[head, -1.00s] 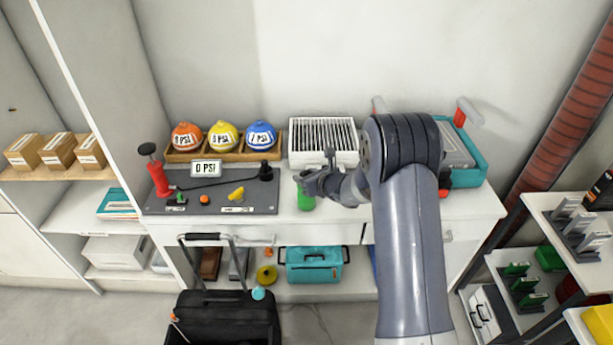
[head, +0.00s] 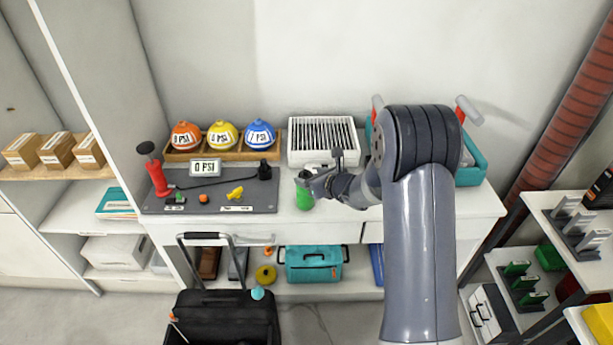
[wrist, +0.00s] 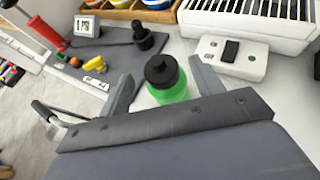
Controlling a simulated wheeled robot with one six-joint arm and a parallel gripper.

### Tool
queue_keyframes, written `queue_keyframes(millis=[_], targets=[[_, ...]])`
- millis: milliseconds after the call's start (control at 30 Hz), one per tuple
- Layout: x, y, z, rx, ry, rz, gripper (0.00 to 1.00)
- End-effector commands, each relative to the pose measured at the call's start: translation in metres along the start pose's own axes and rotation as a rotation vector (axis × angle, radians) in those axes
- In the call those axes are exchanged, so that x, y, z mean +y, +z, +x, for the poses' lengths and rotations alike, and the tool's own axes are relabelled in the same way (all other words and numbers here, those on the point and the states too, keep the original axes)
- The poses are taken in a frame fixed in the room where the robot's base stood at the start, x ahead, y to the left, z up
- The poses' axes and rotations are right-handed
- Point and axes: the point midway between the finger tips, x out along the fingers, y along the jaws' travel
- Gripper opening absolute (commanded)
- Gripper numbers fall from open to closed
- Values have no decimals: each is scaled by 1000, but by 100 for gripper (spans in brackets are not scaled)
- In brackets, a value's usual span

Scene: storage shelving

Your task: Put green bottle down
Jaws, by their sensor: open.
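The green bottle (head: 304,198) with a black cap stands upright on the white counter (head: 345,228), just right of the grey pump board. In the wrist view the green bottle (wrist: 168,82) shows between the two fingers of my gripper (wrist: 158,85). The fingers are apart, with a visible gap on each side of the bottle. In the head view my gripper (head: 318,182) is right at the bottle and partly covers its top.
The grey board (head: 225,196) with a red pump (head: 158,178) lies left of the bottle. A white slotted box (head: 322,155) and a white device (wrist: 232,58) are behind it. A black case (head: 235,315) stands on the floor in front.

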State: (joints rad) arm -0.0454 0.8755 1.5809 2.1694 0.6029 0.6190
Motion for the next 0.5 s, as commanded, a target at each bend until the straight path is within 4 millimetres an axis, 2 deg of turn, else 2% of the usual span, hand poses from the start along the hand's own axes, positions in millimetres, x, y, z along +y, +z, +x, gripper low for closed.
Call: queue_keyframes(millis=[100,300,500], targets=[[-1,0,-24,-2,-3,1,62],[0,0,-59,-2,-2,0,62],[0,0,-80,-1,-1,0,62]])
